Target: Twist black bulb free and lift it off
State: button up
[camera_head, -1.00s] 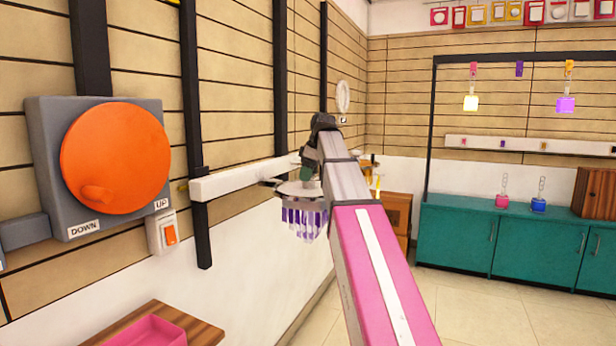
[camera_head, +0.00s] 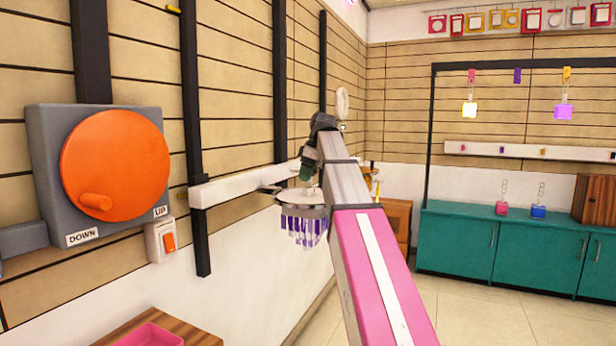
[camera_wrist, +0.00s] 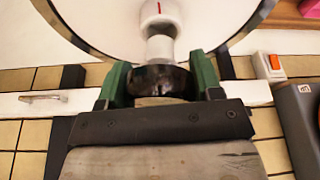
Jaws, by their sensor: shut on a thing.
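My gripper (camera_wrist: 160,76) has its two green fingers on either side of the black bulb (camera_wrist: 152,84) and is shut on it in the wrist view. A white neck shows beyond the bulb, in line with a white socket (camera_wrist: 160,13) with a red mark. Whether the neck is still seated in the socket I cannot tell. In the head view my gripper (camera_head: 306,172) is just above the round chandelier (camera_head: 300,200), which has purple and clear pendants hanging below. The bulb is not clear there.
A white rail (camera_head: 240,187) runs along the left wall near the chandelier. An orange dial (camera_head: 115,165) on a grey panel and an orange switch (camera_head: 168,242) are nearer. Teal cabinets (camera_head: 520,250) stand at the back right. The floor before them looks clear.

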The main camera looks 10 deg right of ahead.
jog(key=shift+r, duration=0.1)
dwell(0.3)
jog(key=shift+r, duration=1.95)
jog(key=shift+s, duration=0.1)
